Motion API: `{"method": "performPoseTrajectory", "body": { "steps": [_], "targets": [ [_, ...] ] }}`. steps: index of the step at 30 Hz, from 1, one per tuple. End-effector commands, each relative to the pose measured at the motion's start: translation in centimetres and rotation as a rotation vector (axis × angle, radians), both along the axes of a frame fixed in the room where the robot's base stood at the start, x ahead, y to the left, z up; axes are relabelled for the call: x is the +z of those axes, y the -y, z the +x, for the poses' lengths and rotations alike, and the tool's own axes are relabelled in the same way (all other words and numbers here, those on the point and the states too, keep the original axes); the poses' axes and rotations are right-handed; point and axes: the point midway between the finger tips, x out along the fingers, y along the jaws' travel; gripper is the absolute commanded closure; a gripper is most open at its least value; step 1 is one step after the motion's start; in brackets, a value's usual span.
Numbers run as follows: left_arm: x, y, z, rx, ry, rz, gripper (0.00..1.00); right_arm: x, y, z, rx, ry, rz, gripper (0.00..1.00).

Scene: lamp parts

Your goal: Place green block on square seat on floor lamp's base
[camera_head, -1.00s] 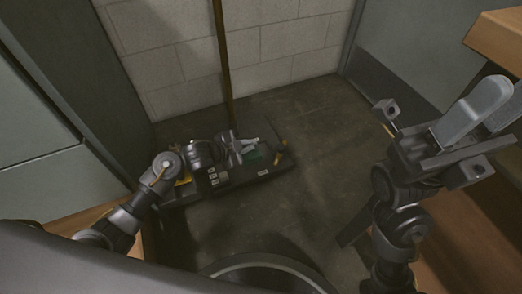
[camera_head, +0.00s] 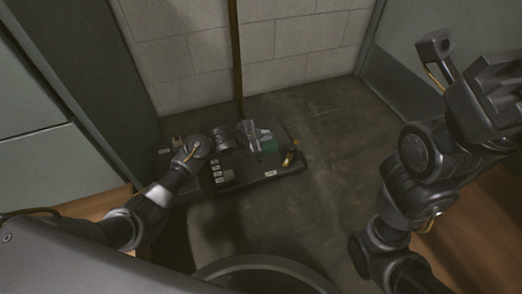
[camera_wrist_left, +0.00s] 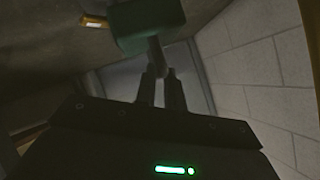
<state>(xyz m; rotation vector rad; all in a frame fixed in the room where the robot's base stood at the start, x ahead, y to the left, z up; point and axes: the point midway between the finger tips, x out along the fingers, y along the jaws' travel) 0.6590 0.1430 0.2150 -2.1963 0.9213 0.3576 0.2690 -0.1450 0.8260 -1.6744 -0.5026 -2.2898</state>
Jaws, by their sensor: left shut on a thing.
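The green block (camera_head: 268,146) is at my left gripper (camera_head: 262,137), over the right half of the floor lamp's dark base (camera_head: 245,170). In the left wrist view the green block (camera_wrist_left: 147,25) is at the tips of the gripper's dark fingers (camera_wrist_left: 158,72), which are shut on it. I cannot tell whether the block touches the base. The square seat cannot be made out. The lamp's pole (camera_head: 236,60) rises behind the gripper. My right gripper's dark body (camera_head: 490,90) is at the right edge, its fingers out of the picture.
A small orange-yellow part (camera_head: 290,154) stands at the base's right end. A block wall (camera_head: 290,50) is close behind the base, and a dark cabinet side (camera_head: 100,80) is to the left. The floor (camera_head: 325,170) right of the base is clear.

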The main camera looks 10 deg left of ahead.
Motion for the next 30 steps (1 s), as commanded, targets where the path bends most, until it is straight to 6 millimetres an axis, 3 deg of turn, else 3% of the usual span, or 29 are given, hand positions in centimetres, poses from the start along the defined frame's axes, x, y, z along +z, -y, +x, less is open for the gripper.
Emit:
{"method": "performPoseTrajectory", "body": {
  "steps": [1, 4, 10, 20, 30],
  "targets": [
    [-1.5, 0.0, 1.0, 0.002, 0.007, -0.004, 1.0, -1.2, 0.1, -0.2, 0.005, 0.008, 0.009, 0.64],
    [-3.1, 0.1, 2.3, 0.001, 0.007, -0.004, 1.0, -2.1, 0.2, -0.4, 0.009, 0.01, 0.019, 0.64],
    [-4.6, 0.0, 4.0, 0.001, 0.008, -0.004, 1.0, -3.8, 0.5, -0.3, 0.009, 0.006, 0.028, 0.64],
    [-5.0, 0.0, 4.5, 0.0, 0.008, -0.003, 1.0, -4.2, 0.5, -0.2, 0.009, 0.006, 0.03, 0.64],
    [-8.4, 0.0, 4.9, 0.0, 0.007, -0.004, 1.0, -8.0, 0.9, 0.0, 0.013, -0.001, 0.046, 0.64]
  ]
}}
